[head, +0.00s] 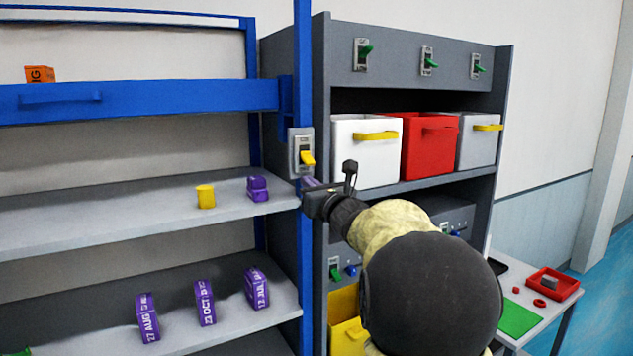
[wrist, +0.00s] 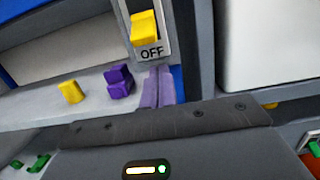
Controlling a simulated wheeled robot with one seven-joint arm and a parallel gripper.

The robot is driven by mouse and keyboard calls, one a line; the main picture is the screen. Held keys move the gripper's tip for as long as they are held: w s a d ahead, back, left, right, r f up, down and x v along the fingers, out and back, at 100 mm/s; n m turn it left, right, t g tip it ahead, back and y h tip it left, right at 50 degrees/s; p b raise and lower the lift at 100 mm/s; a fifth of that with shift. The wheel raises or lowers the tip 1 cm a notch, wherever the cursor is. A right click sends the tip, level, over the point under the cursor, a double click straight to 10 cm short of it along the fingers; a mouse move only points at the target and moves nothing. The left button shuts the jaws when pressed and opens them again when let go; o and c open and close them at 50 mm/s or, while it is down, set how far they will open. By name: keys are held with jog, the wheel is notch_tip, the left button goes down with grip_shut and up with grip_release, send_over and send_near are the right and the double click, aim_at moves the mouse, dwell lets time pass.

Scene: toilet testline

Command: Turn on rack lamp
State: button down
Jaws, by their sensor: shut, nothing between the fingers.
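A switch plate (head: 301,152) is mounted on the blue rack's right upright, with a yellow toggle (head: 307,157). In the wrist view, the yellow toggle (wrist: 145,27) sits above the word OFF (wrist: 152,53) on the plate; the plate's top is cut off. My gripper (head: 311,184) is just below the switch in the head view, its fingers shut and empty. In the wrist view, the closed purple fingertips (wrist: 158,87) point up from below the OFF label; I cannot tell whether they touch the plate. No rack lamp is clearly identifiable.
The blue rack's shelves hold a yellow block (head: 206,196), a purple block (head: 258,188) and purple date blocks (head: 205,302). On the right, a grey cabinet (head: 396,57) has green-toggle switches above white (head: 366,155), red (head: 428,150) and grey bins (head: 478,146).

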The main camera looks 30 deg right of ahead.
aim_at(308, 160)
jog(key=s+r+p, duration=0.1)
jog(key=s+r, duration=0.1)
jog(key=shift+r+p, duration=0.4)
jog(key=shift+w, duration=0.15)
jog(key=shift+a, duration=0.1)
